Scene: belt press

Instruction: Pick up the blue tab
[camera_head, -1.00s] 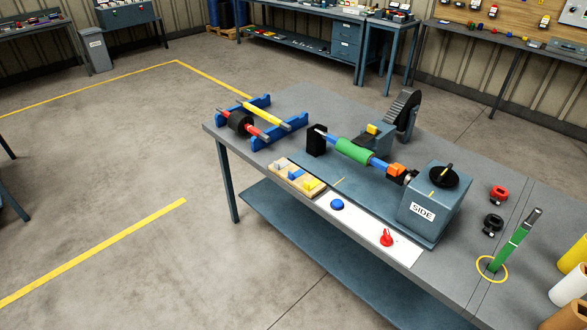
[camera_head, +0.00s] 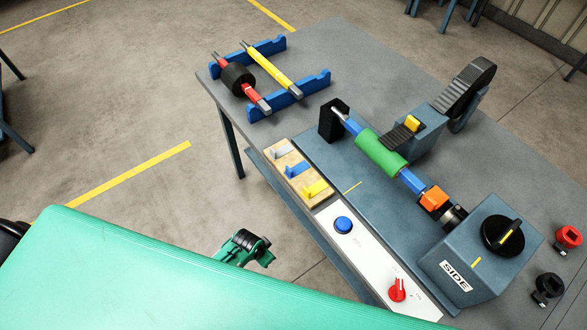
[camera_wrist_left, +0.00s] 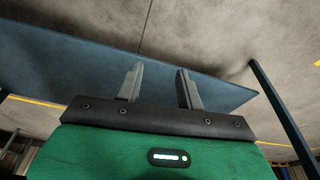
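The blue tab (camera_head: 297,169) sits in the middle of a wooden block (camera_head: 318,200) at the table's left edge, between a grey-white tab (camera_head: 283,152) and a yellow tab (camera_head: 315,187). My left gripper (camera_wrist_left: 157,78) shows in the left wrist view with its two fingers apart and nothing between them. It is away from the blue tab, which does not show in that view. In the head view, a green and black part of mine (camera_head: 245,248) is left of and below the block. The right gripper is not in view.
A white panel with a blue button (camera_head: 343,225) and a red knob (camera_head: 398,289) lies in front of the machine. A blue rack (camera_head: 272,100) with rollers stands behind the block. The table's lower shelf (camera_wrist_left: 70,55) crosses the wrist view. A large green part of mine covers the lower left.

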